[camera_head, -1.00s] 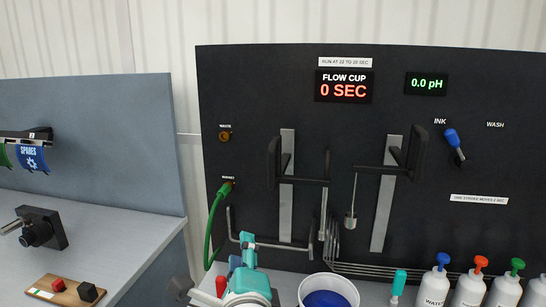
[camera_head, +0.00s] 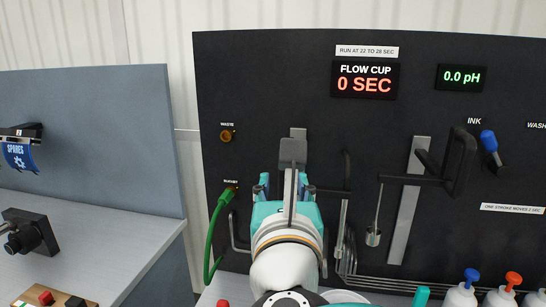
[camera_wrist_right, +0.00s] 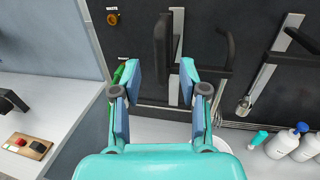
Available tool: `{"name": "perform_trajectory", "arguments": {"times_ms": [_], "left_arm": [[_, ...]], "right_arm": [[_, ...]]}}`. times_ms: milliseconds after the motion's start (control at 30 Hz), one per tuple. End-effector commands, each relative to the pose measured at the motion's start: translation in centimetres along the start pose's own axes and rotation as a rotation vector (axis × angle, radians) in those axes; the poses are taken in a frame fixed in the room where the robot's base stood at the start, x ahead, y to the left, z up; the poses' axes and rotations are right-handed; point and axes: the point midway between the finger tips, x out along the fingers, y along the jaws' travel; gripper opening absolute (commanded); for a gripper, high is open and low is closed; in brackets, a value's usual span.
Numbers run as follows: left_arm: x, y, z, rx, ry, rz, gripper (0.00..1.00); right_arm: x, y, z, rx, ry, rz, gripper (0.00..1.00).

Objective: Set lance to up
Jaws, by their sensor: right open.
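A left slide with a pale upright rail (camera_head: 298,132) and a dark cross arm (camera_head: 333,191) is on the black panel. A thin tube (camera_head: 342,222) hangs from its right end; I take this as the lance, though no label confirms it. Its black handle (camera_wrist_right: 162,45) shows in the right wrist view. My right gripper (camera_head: 285,183) is in front of this slide and hides much of it. In the right wrist view my right gripper (camera_wrist_right: 161,72) is open, its fingers either side of the handle's lower part. I cannot tell any contact. My left gripper is not in view.
A second slide (camera_head: 407,205) with a hanging cup (camera_head: 373,237) stands to the right. A green hose (camera_head: 215,235) is left of my arm. Bottles (camera_head: 462,295) and a teal-handled tool (camera_head: 421,297) are at lower right. A blue lever (camera_head: 489,141) is near INK.

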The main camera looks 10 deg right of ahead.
Motion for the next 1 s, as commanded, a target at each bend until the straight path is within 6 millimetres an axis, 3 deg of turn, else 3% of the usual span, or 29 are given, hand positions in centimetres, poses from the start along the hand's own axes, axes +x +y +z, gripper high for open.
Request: {"name": "perform_trajectory", "arguments": {"times_ms": [100, 333, 500, 800, 1000], "left_arm": [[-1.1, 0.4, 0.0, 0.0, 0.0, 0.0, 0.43], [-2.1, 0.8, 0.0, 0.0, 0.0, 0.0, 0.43], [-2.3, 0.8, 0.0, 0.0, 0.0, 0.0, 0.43], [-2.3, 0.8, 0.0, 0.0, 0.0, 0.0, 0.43], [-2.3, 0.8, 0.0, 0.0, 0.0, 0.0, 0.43]], "right_arm": [[2.7, -0.1, 0.3, -0.003, 0.002, -0.005, 0.43], [6.2, -0.1, 0.2, -0.002, 0.001, -0.002, 0.43], [7.3, -0.1, 0.1, 0.0, -0.001, -0.001, 0.43], [7.5, -0.1, 0.0, 0.0, -0.001, -0.001, 0.43], [7.5, -0.1, 0.0, 0.0, -0.001, -0.001, 0.12]]}}
